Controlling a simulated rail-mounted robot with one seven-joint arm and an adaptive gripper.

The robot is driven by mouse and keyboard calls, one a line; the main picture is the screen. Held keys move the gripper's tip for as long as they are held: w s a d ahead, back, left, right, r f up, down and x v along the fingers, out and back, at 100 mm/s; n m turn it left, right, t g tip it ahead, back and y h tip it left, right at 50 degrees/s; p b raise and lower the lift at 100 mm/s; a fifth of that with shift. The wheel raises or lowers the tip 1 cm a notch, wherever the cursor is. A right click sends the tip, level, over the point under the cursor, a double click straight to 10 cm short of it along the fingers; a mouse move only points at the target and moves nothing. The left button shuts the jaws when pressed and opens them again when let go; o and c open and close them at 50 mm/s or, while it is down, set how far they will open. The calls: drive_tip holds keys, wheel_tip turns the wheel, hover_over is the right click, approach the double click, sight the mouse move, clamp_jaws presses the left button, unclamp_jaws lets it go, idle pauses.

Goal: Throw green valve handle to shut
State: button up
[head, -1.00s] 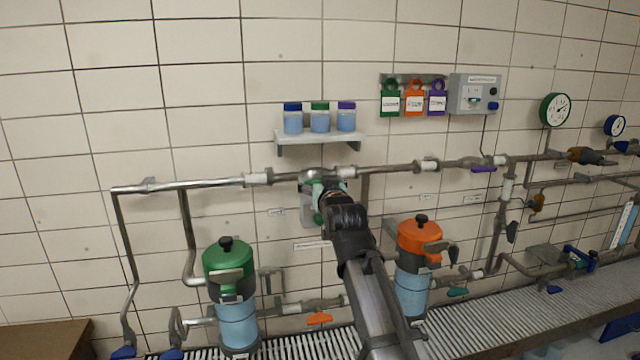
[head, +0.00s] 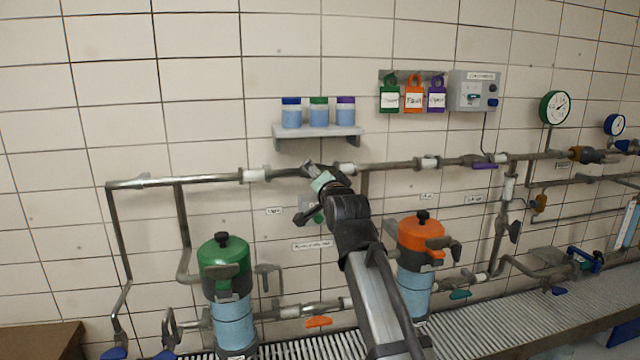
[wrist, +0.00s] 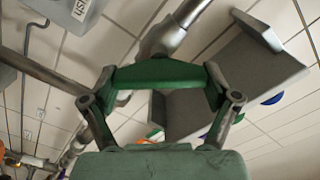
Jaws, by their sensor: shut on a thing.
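The green valve handle (wrist: 160,76) is a dark green bar in the wrist view. It lies across the picture between the two fingers of my gripper (wrist: 160,82), which is shut on it. The grey pipe (wrist: 183,22) runs behind the handle at a slant. In the head view my gripper (head: 306,192) is at the upper pipe (head: 215,181), just below the shelf. There the handle is hidden behind my gripper and wrist, so its angle to the pipe is hard to tell.
A small shelf (head: 318,131) with three jars sits just above my gripper. A green-topped canister (head: 224,262) stands lower left and an orange-topped one (head: 421,238) lower right, close to my arm. Colored tags (head: 414,97) and a grey control box (head: 474,92) hang upper right.

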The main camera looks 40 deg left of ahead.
drive_tip(key=m+b, duration=0.1)
drive_tip(key=m, duration=0.3)
drive_tip(key=shift+w+f+m, duration=0.1)
drive_tip(key=shift+m, duration=0.2)
drive_tip(key=shift+m+b, duration=0.4)
drive_tip(key=shift+m, duration=1.5)
drive_tip(key=o, duration=0.9)
drive_tip(key=shift+f, duration=0.1)
drive_tip(key=v, duration=1.2)
